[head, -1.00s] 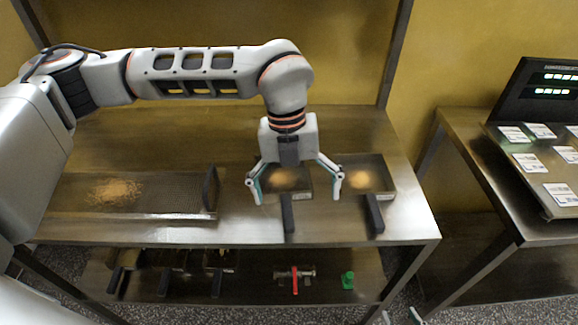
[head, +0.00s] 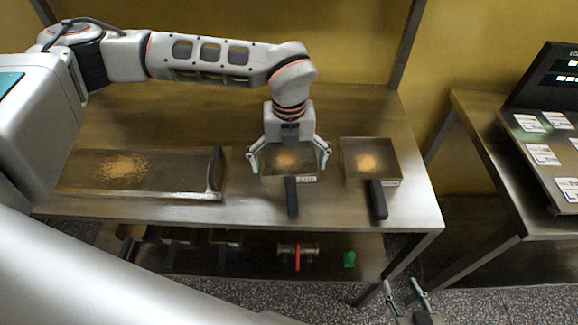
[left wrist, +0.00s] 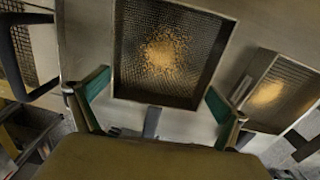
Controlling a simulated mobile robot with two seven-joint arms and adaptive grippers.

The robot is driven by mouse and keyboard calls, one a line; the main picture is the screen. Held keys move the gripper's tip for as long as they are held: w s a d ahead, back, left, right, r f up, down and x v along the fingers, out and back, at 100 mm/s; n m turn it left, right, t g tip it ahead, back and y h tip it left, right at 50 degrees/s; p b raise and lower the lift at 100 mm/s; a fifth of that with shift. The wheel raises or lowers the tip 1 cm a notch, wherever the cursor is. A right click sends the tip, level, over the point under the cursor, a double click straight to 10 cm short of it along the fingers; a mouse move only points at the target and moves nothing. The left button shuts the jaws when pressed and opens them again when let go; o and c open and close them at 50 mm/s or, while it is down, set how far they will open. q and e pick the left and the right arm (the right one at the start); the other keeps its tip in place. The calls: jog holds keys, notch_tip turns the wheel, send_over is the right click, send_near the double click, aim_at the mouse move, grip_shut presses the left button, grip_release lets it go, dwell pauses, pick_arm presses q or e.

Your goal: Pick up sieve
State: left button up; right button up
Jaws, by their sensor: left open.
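A square mesh sieve (head: 270,161) with a brown heap on its mesh and a black handle lies in the middle of the table's upper shelf. A similar sieve (head: 352,150) lies to its right. My left gripper (head: 290,163) is open and points down over the middle sieve, its fingers spread to either side of it. In the left wrist view the middle sieve (left wrist: 128,50) is ahead of the green-padded fingers, with nothing between them; the right sieve (left wrist: 258,75) is at the right. My right gripper (head: 402,285) is at the bottom edge, fingers apart and empty.
A long mesh tray (head: 180,172) with a brown heap and an upright black handle lies at the left of the metal table (head: 330,215). The lower shelf holds handled items, a red-handled valve (head: 297,255) and a green object (head: 349,259). A side table (head: 480,120) carries labelled cards.

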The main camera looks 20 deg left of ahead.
pick_arm(q)
jog(key=c, duration=0.9)
jog(key=shift+o, duration=0.2)
jog(key=shift+r, duration=0.1)
